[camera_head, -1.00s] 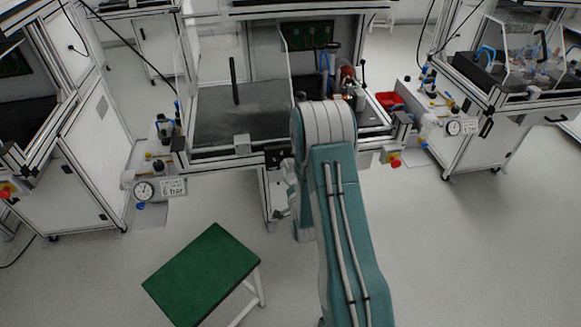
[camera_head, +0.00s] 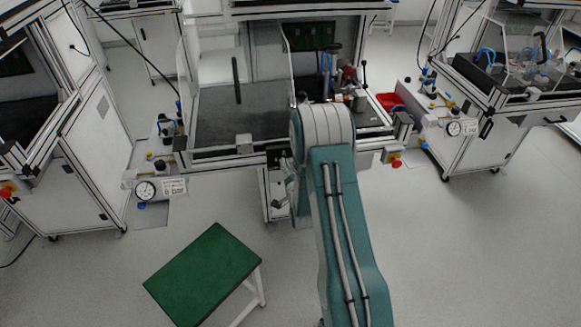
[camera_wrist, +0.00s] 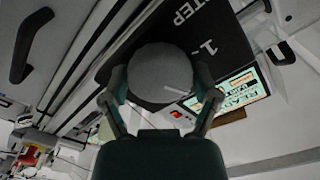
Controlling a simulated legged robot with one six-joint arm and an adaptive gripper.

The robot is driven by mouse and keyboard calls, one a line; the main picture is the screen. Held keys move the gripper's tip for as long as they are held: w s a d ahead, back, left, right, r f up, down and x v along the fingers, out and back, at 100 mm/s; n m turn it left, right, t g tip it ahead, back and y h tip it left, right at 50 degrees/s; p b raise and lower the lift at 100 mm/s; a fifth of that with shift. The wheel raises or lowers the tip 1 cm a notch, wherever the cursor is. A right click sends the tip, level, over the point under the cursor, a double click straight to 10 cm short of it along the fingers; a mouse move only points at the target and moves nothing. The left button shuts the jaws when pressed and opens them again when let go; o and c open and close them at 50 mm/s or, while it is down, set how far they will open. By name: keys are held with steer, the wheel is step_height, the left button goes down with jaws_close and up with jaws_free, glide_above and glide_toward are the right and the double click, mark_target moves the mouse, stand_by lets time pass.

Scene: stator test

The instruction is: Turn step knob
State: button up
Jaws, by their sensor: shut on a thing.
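In the wrist view the step knob (camera_wrist: 160,72) is a round grey knob with a thin white line on its face. The line points to the lower right. The knob sits on a black panel (camera_wrist: 190,40) with the white letters "STEP" and a "1". My gripper (camera_wrist: 160,96) has a finger on each side of the knob and is shut on it. In the head view my arm hides the gripper and the knob.
A lit screen (camera_wrist: 228,92) lies right of the knob in the wrist view. A dark handle (camera_wrist: 32,45) is at upper left. In the head view a green-topped stool (camera_head: 203,273) stands on the floor left of my arm. The floor around it is clear.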

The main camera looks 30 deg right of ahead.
steer(key=shift+f, duration=0.15)
steer(key=n, duration=0.4)
steer(key=shift+n, duration=0.3)
steer(key=shift+s+f+n, duration=0.1)
steer(key=shift+n, duration=2.1)
steer(key=o, duration=0.9)
steer(key=shift+o, duration=0.3)
